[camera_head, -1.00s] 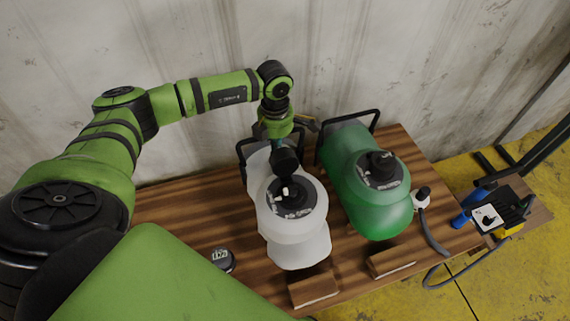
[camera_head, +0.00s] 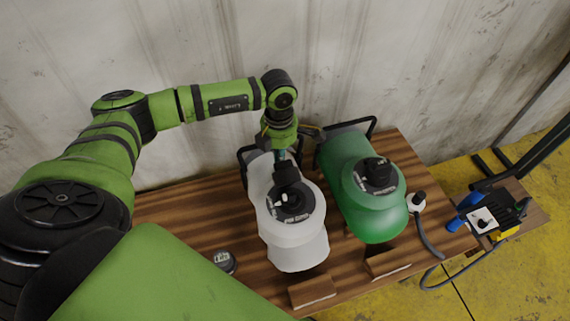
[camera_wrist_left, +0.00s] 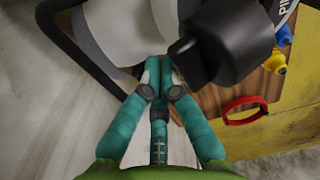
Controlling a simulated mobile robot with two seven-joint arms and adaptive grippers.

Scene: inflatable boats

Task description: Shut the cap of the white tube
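The white tube (camera_head: 297,250) lies on the wooden table, with a round black valve (camera_head: 291,208) on top. Its black cap (camera_head: 286,175) stands raised at the valve's far side; a light part of the valve opening still shows. In the left wrist view the cap (camera_wrist_left: 225,45) is large, right of the fingertips. My left gripper (camera_wrist_left: 160,68) has teal fingers drawn together at the tips, with nothing seen between them. In the head view the left gripper (camera_head: 279,155) is just behind the cap; whether it touches is unclear. My right gripper is not in view.
A green tube (camera_head: 370,205) with a closed-looking black cap (camera_head: 377,172) lies to the right. A round gauge (camera_head: 223,262) sits on the wooden table (camera_head: 185,215) at left. Wooden blocks (camera_head: 313,290) stand in front. A pump device (camera_head: 483,219) is at far right; a wall is behind.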

